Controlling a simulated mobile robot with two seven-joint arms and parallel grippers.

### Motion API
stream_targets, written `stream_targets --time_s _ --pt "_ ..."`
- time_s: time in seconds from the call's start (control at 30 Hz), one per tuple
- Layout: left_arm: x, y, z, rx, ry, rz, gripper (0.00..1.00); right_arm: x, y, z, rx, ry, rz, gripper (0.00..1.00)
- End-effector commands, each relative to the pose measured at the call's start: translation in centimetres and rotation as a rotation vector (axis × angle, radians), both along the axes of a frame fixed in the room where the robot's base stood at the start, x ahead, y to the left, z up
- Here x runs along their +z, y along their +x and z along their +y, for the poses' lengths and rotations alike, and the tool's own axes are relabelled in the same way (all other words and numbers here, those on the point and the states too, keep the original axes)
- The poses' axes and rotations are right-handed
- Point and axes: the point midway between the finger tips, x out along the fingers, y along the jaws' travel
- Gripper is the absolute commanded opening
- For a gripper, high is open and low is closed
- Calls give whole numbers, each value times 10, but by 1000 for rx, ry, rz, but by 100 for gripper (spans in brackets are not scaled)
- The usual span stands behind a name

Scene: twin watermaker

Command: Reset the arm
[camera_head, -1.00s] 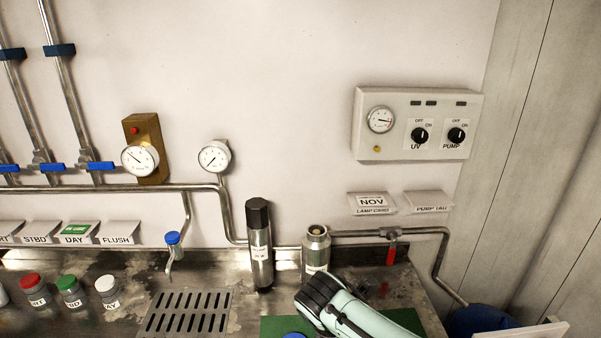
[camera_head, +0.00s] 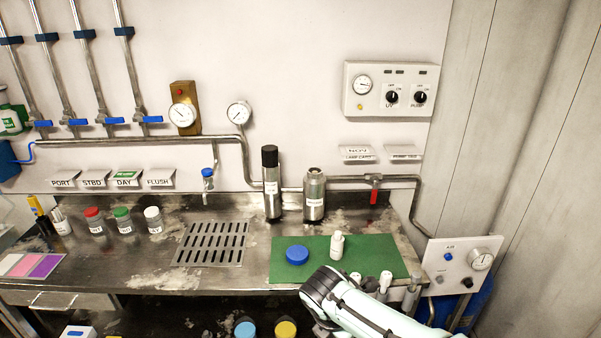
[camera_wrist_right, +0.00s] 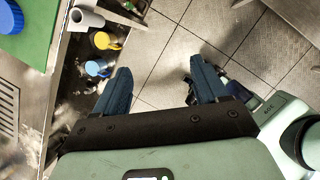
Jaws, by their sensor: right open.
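My right arm (camera_head: 365,312) comes in from the lower right in the head view, in front of the bench's front edge. Its gripper fingers are hidden there behind the arm. In the right wrist view, my right gripper (camera_wrist_right: 160,88) is open and empty, with its two dark blue fingers apart over the tiled floor. The bench edge and green mat lie to the left of it in that view. My left gripper is not in view.
A green mat (camera_head: 385,262) on the bench holds a blue lid (camera_head: 297,255) and a white bottle (camera_head: 337,246). A dark cylinder (camera_head: 271,185) and a steel canister (camera_head: 314,195) stand behind. A gauge panel (camera_head: 462,265) is at right. Tiled floor (camera_wrist_right: 180,35) is open below the gripper.

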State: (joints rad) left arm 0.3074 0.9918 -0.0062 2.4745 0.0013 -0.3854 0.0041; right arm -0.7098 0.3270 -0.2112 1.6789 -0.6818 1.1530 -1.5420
Motion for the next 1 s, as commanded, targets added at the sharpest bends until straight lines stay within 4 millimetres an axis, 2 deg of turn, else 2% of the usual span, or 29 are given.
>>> stream_targets --time_s 0.03,0.17,0.27,0.3,0.37,0.4,0.47,0.53,0.63,0.7,0.8,0.9,1.0 --pt "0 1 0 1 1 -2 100 -35 -1 -2 -70 36 32 73" --pt "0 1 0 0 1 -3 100 -114 -13 -1 -295 166 96 73" --pt "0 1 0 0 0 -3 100 -182 -35 -4 -539 271 162 73" --pt "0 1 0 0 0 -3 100 -210 -47 -6 -661 314 191 73" --pt "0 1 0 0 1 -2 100 -251 -70 -9 -869 376 234 73" --pt "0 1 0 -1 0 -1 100 -276 -88 -12 -1025 410 263 73" --pt "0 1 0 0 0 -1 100 -312 -117 -16 -1282 455 299 73" --pt "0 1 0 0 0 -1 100 -347 -154 -21 -1608 484 329 73" --pt "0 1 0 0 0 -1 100 -379 -202 -28 -2040 484 333 73" --pt "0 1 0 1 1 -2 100 -391 -228 -32 -2280 465 317 73" --pt "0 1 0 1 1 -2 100 -400 -253 -37 -2515 435 282 73" --pt "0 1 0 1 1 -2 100 -403 -264 -39 -2629 418 257 73" --pt "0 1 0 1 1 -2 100 -404 -265 -39 -2640 418 253 73"
